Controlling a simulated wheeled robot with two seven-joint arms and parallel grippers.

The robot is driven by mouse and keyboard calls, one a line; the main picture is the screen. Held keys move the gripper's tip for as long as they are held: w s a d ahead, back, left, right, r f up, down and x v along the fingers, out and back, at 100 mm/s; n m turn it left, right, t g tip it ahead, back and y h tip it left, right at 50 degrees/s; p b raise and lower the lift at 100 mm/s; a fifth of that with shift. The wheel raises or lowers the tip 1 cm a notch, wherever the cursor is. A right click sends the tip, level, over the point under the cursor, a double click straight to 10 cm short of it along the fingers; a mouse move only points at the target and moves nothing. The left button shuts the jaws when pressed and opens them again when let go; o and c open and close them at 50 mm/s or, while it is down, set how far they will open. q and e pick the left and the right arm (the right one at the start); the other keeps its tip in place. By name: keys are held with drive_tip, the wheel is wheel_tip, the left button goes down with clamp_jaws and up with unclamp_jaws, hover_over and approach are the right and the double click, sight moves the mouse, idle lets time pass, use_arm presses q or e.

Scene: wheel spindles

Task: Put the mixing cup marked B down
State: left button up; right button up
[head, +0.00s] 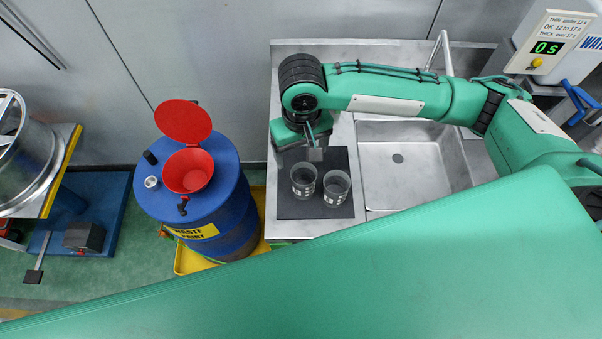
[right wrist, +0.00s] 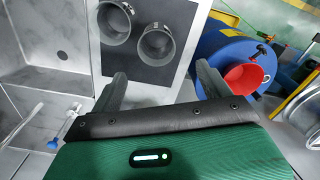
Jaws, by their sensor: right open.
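My left gripper is not in view.
A steel sink (head: 405,165) lies right of the mat. A blue waste drum (head: 215,205) with a red funnel (head: 188,171) stands to the left. A display (head: 548,48) reading 0 s is at the back right. The mat's front strip is clear.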

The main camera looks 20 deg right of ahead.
drive_tip(key=p, duration=0.2)
approach(304, 180)
drive_tip(key=shift+s+a, duration=0.35)
drive_tip(key=shift+s, duration=0.25)
drive_tip(key=shift+s+a, duration=0.3)
drive_tip(key=shift+s, duration=0.25)
drive_tip(key=shift+f, duration=0.2)
drive_tip(key=f, duration=0.1)
drive_tip(key=f+p, duration=0.1)
drive_tip(key=f, duration=0.2)
drive_tip(key=shift+s+d+f+p, duration=0.1)
drive_tip(key=shift+d+f+p, duration=0.15)
drive_tip(key=shift+p, duration=0.15)
drive_tip(key=shift+f, duration=0.15)
drive_tip(key=c, duration=1.1)
drive_tip(key=shift+c, duration=0.2)
